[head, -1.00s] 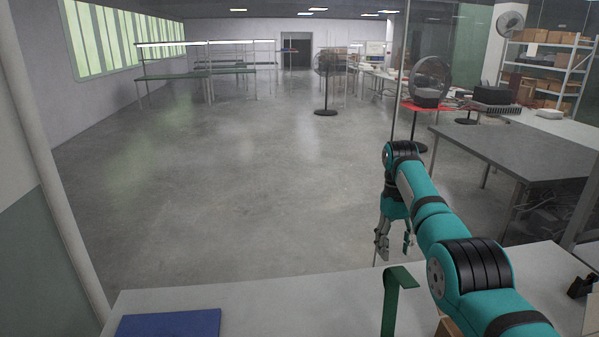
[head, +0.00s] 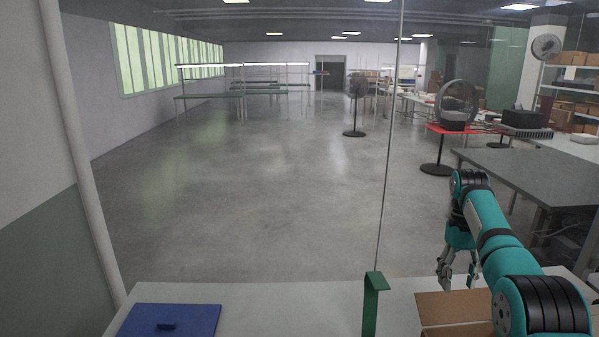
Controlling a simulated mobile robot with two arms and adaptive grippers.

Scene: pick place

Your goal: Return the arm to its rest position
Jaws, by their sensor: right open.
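My right arm comes in from the lower right of the head view. Its gripper (head: 457,276) hangs down past the far side of the white table (head: 270,293), with its fingers apart and nothing between them. A cardboard box (head: 452,307) is on the table just below the gripper in the picture, partly covered by my arm. My left gripper is not in view.
A blue flat panel (head: 172,320) with a small raised piece lies at the table's left end. A green post (head: 371,305) stands at the table's middle. A grey table (head: 545,175) stands to the right.

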